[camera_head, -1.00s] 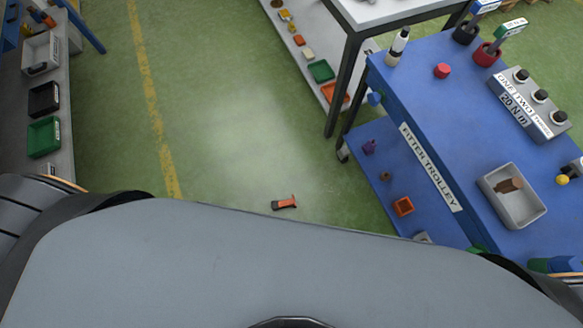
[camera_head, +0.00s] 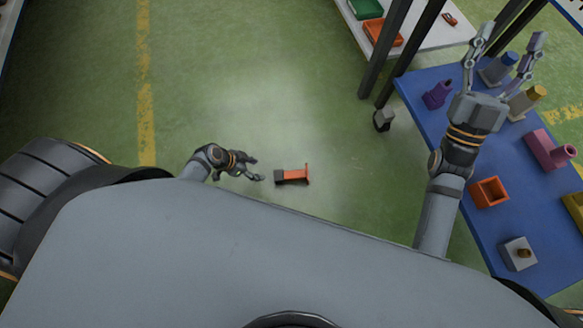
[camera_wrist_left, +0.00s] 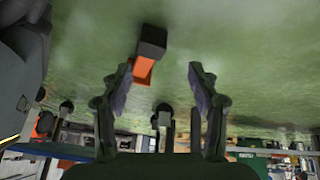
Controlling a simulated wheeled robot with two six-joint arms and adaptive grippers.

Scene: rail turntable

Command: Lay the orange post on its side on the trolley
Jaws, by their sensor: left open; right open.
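The orange post (camera_head: 297,175) lies on its side on the green floor, its dark grey end toward the left and a small flange at its right end. My left gripper (camera_head: 256,169) is open just left of the dark end, apart from it in the head view. In the left wrist view the dark end (camera_wrist_left: 152,40) and orange body show beyond the open fingers (camera_wrist_left: 160,72). The blue trolley surface (camera_head: 455,125) is at the right. My right gripper (camera_head: 503,42) is open and empty above the trolley's far part.
The trolley surface carries a purple part (camera_head: 437,95), an orange box (camera_head: 488,191), a grey block (camera_head: 518,253), a pink part (camera_head: 550,150) and others. Dark table legs (camera_head: 384,45) stand behind it. The floor around the post is clear.

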